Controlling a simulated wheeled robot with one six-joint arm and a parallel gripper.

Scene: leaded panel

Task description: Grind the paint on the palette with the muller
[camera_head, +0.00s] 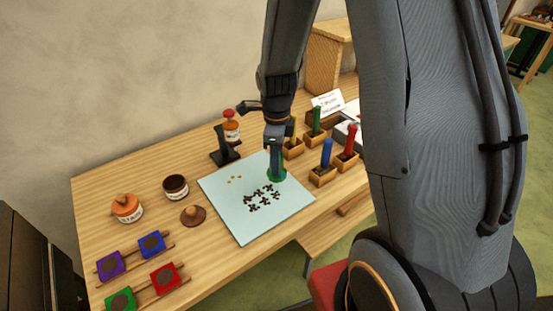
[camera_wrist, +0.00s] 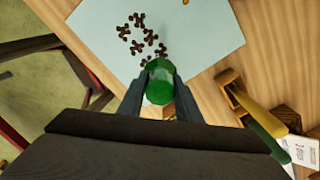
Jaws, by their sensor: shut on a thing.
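The palette (camera_head: 228,202) is a pale blue-white sheet flat on the wooden table. Dark brown paint marks (camera_head: 263,198) lie in a patch near its middle, and a few small yellow bits (camera_head: 234,179) lie toward its back left. My gripper (camera_head: 276,160) points down over the palette's right edge area. It is shut on the green glass muller (camera_head: 277,175), whose round base is at the palette surface. In the wrist view the muller (camera_wrist: 159,85) sits between both fingers, beside the dark marks (camera_wrist: 143,35). Whether its base touches the palette is hard to tell.
Wooden holders with blue (camera_head: 326,153), red (camera_head: 350,140), green and yellow handles stand right of the palette. Left are a dark jar (camera_head: 175,187), a brown lid (camera_head: 193,215), an orange jar (camera_head: 127,208) and coloured blocks (camera_head: 152,244). A black stand (camera_head: 223,147) is behind.

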